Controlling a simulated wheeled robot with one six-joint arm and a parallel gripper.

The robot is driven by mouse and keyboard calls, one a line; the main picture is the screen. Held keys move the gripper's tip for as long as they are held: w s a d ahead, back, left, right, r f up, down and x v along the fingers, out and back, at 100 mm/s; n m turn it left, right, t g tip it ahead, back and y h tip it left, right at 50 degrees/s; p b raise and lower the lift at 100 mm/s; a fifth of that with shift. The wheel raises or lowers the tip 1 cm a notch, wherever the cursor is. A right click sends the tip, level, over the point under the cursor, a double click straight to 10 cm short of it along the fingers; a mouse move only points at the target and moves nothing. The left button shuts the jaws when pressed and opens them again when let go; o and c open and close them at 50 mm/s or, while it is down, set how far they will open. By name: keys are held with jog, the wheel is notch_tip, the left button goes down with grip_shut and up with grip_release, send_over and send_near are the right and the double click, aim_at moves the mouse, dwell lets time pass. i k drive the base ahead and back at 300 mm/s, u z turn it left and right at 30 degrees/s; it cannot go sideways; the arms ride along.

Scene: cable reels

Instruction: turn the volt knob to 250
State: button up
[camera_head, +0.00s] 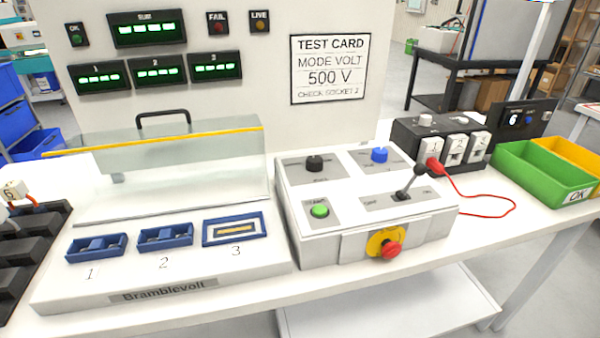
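The white control box (375,231) stands on the table right of centre. On its top sit a black knob (314,163) at the back left and a blue knob (379,155) at the back right. The labels around both knobs are too small to read, so I cannot tell which is the volt knob or where either points. A test card (329,69) on the panel behind reads "MODE VOLT 500 V" and "CHECK SOCKET 2". My gripper is not in view.
The box also carries a green button (320,210), a black-knobbed lever (408,182) and a red stop button (391,250). A clear hinged cover (180,170) stands to its left. A red cable (490,214) loops on the right near a green bin (540,180).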

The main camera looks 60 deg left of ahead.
aim_at(380, 155)
jog(key=u, duration=1.6)
